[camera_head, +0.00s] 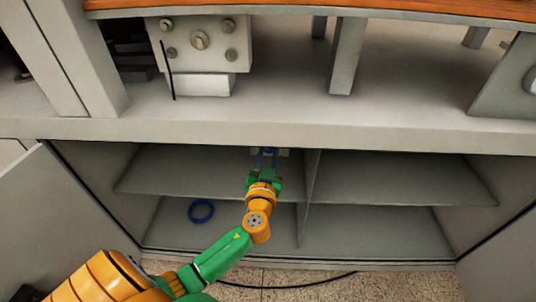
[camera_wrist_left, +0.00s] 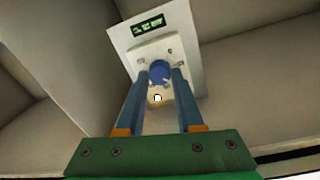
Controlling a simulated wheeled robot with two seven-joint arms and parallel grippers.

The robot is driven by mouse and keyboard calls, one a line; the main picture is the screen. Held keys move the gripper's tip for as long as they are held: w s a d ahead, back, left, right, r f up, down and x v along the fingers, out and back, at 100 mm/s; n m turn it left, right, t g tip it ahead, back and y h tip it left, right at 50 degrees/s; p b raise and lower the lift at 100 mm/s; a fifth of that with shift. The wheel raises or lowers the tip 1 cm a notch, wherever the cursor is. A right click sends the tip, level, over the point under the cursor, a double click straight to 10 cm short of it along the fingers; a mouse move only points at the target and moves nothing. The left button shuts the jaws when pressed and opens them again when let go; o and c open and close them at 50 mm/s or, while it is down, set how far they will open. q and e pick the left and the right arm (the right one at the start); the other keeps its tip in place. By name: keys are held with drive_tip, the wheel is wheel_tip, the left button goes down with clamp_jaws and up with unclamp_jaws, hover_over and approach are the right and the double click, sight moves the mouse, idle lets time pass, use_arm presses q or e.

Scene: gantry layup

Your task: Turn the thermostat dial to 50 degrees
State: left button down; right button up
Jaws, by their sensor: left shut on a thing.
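The thermostat (camera_wrist_left: 190,22) is a white box with a small dark display with green characters (camera_wrist_left: 147,26), mounted inside the cabinet; the reading is too small to make out. Its blue round dial (camera_wrist_left: 159,71) sits between my left gripper's blue fingertips in the left wrist view. My left gripper (camera_head: 267,157) reaches into the upper left part of the cabinet in the head view and is shut on the dial. In the head view the thermostat is mostly hidden by the cabinet's top edge and the gripper. My right gripper is not in view.
The open cabinet has a middle shelf (camera_head: 400,178) and a vertical divider (camera_head: 309,190) close to the right of my left gripper. A blue ring (camera_head: 201,211) lies in the lower left compartment. The cabinet's front top beam (camera_head: 400,135) runs just above my gripper.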

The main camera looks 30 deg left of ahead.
use_arm(q)
drive_tip(key=m, duration=0.3)
drive_tip(key=m+p, duration=0.1)
drive_tip(key=m, duration=0.2)
drive_tip(key=shift+d+r+m, duration=0.1)
drive_tip(key=shift+m, duration=0.2)
drive_tip(key=m+p, duration=0.1)
drive_tip(key=m, duration=0.5)
drive_tip(key=shift+g+p, duration=0.3)
drive_tip(key=shift+g, duration=0.1)
drive_tip(key=m+p, duration=0.1)
drive_tip(key=m, duration=0.2)
drive_tip(key=shift+y, duration=0.3)
drive_tip(key=m+p, duration=0.1)
drive_tip(key=m, duration=0.2)
drive_tip(key=shift+m, duration=0.4)
drive_tip(key=m+p, duration=0.1)
drive_tip(key=m, duration=0.4)
drive_tip(key=shift+d+y, duration=0.1)
drive_tip(key=shift+y, duration=0.3)
drive_tip(key=shift+f+m, duration=0.2)
drive_tip(key=shift+m, duration=0.3)
drive_tip(key=c, duration=0.6)
unclamp_jaws()
drive_tip(key=shift+w, duration=0.1)
